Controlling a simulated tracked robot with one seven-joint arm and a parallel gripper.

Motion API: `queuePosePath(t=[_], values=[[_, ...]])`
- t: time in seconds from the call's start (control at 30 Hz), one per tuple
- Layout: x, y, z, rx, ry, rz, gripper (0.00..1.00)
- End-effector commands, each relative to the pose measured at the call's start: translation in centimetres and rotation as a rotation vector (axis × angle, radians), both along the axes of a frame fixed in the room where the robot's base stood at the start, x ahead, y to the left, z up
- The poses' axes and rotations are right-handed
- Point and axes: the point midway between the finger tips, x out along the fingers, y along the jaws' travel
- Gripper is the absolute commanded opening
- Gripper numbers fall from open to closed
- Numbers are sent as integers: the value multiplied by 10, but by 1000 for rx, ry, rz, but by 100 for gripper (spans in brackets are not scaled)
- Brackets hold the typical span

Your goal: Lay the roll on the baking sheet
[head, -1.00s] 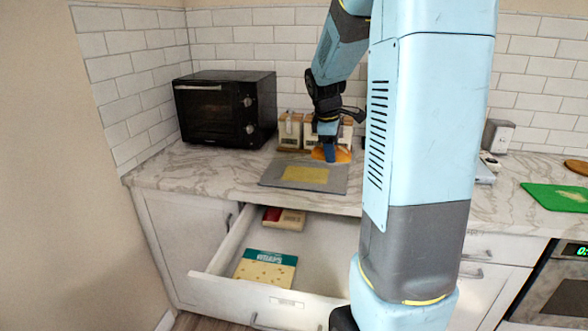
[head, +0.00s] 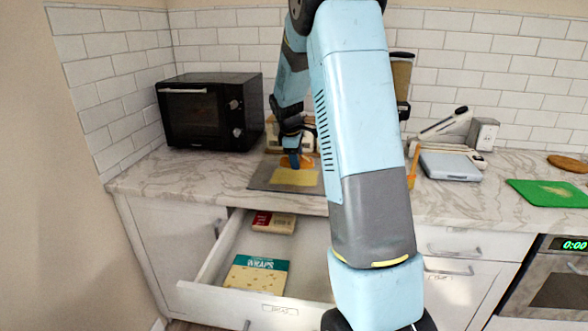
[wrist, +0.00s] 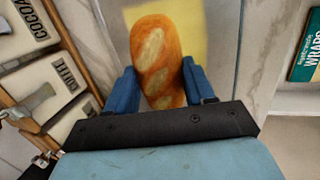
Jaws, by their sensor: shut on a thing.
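The orange-brown roll (wrist: 157,62) with pale slashes is between the two blue fingers of my gripper (wrist: 158,90) in the wrist view. My gripper (head: 294,160) is shut on it. The grey baking sheet (head: 262,178) with a yellow rectangle (head: 294,178) lies on the marble counter. The gripper and roll are over the back part of the sheet, at the yellow's far edge. I cannot tell whether the roll touches the sheet.
A black toaster oven (head: 208,110) stands at the left. Labelled canisters (wrist: 75,85) stand behind the sheet. An open drawer (head: 225,255) below holds a wraps packet (head: 256,273) and another packet (head: 274,222). A grey scale (head: 450,166) and green board (head: 550,193) are at the right.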

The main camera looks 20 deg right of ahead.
Motion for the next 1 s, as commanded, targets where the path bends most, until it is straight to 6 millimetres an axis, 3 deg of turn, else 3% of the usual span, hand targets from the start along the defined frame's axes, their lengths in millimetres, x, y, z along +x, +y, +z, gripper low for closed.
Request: queuePosePath(t=[0.33, 0.53, 1.0], values=[[15, 1, -19, 0, 2, 0, 24], [14, 1, -44, 0, 2, 1, 24], [14, 0, -52, -1, 0, -1, 24]])
